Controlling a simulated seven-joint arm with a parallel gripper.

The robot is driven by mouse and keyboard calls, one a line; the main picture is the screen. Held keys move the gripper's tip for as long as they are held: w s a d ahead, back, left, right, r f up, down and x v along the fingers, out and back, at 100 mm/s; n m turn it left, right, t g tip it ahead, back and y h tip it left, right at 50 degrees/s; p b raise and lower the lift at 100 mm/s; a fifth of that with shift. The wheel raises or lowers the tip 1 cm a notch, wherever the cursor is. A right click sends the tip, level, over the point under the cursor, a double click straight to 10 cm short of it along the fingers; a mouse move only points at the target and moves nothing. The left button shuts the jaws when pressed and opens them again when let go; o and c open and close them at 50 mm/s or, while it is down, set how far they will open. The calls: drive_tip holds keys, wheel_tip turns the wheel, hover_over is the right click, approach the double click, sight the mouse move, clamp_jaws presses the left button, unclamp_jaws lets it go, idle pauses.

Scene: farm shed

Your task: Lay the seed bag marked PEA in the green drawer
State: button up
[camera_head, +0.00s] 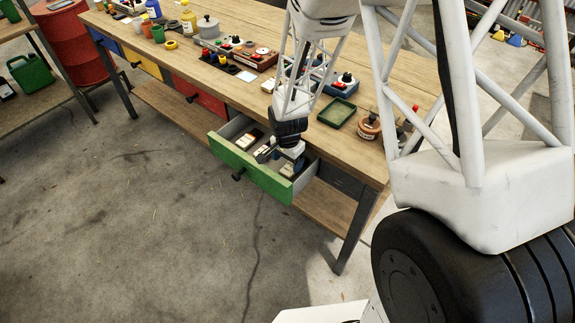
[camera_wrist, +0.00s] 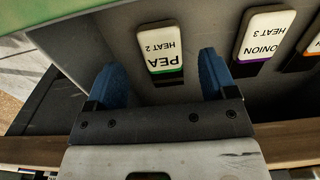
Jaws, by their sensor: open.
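The green drawer (camera_head: 248,169) is pulled out from the bench. In the wrist view its grey floor (camera_wrist: 210,30) shows. The seed bag marked PEA (camera_wrist: 163,50), pale with a green stripe, lies in the drawer with its print upside down in that view. My gripper (camera_head: 270,154) is over the drawer. In the wrist view my gripper (camera_wrist: 160,75) is open, with the PEA bag between its blue fingertips in the picture and a gap on each side. I cannot tell how far the fingertips are above the bag.
The bag marked ONION (camera_wrist: 264,36) lies beside the PEA bag, with another bag (camera_wrist: 312,48) at the right edge. A green tray (camera_head: 337,112) and a brown jar (camera_head: 369,126) stand on the bench above. The concrete floor before the drawer is clear.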

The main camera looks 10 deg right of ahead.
sight(288, 170)
wheel_tip(288, 170, up, 8)
drive_tip(key=shift+r, duration=0.15)
idle(0.4)
idle(0.4)
drive_tip(key=s+d+r+n+t, duration=0.1)
drive_tip(key=s+d+r+n, duration=0.15)
drive_tip(key=s+r, duration=0.45)
drive_tip(key=s+d+r+n, duration=0.2)
drive_tip(key=s+d+r, duration=0.15)
drive_tip(key=r, duration=0.65)
drive_tip(key=s+d+r+n, duration=0.2)
drive_tip(key=s+r, duration=0.3)
drive_tip(key=s, duration=0.4)
drive_tip(key=s+d+r+n+t, duration=0.1)
drive_tip(key=s+d+r+n, duration=0.1)
drive_tip(key=s+r, duration=0.3)
drive_tip(key=s+d, duration=0.1)
drive_tip(key=s, duration=0.2)
drive_tip(key=shift+s+d+t, duration=0.15)
drive_tip(key=shift+s+t, duration=0.15)
drive_tip(key=shift+s, duration=0.1)
